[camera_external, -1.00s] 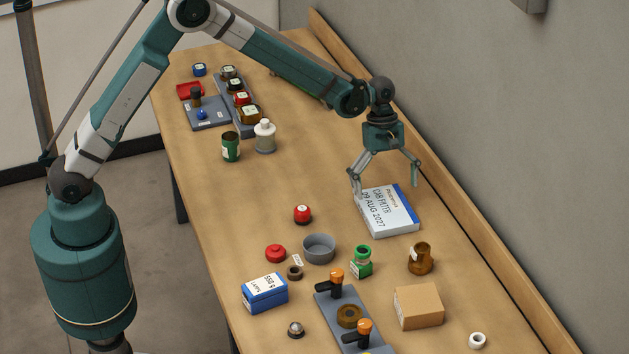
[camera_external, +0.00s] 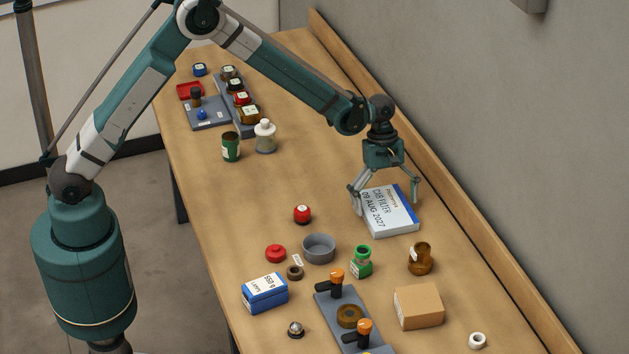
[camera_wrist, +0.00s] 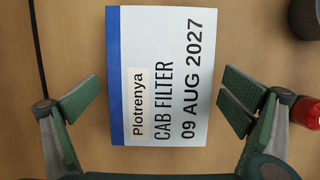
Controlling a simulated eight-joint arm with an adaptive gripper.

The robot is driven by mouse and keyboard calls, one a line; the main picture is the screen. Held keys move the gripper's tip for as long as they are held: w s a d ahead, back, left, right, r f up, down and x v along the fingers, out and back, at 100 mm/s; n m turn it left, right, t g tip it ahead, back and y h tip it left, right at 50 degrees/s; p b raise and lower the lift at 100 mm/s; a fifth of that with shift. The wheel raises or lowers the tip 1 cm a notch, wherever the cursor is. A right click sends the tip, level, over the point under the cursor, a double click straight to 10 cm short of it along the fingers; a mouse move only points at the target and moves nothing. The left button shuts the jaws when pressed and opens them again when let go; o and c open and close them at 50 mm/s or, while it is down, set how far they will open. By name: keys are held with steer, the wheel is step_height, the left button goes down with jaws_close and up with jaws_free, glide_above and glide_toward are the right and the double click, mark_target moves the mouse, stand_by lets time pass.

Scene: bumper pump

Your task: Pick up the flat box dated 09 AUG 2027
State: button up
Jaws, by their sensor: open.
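The flat box (camera_external: 388,211) is white with a blue edge and lies flat on the table near the wall side. In the wrist view its label on the box (camera_wrist: 165,75) reads "Plotrenya CAB FILTER 09 AUG 2027". My gripper (camera_external: 386,197) is open above the box, with its fingers spread to either side of it. In the wrist view the gripper's fingers (camera_wrist: 160,103) sit left and right of the box's lower part, with gaps on both sides. Nothing is held. I cannot tell the exact height of the fingertips over the table.
A red-capped item (camera_external: 302,214) stands left of the box. A grey bowl (camera_external: 319,249), a green bottle (camera_external: 362,262), a brown jar (camera_external: 421,258) and a cardboard box (camera_external: 418,306) stand nearer the camera. A wooden ledge (camera_external: 450,190) runs along the wall. The table beyond the box is clear.

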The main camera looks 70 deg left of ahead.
mark_target(386, 206)
steer(key=c, duration=1)
steer(key=shift+r, duration=0.15)
steer(key=shift+r, duration=4.9)
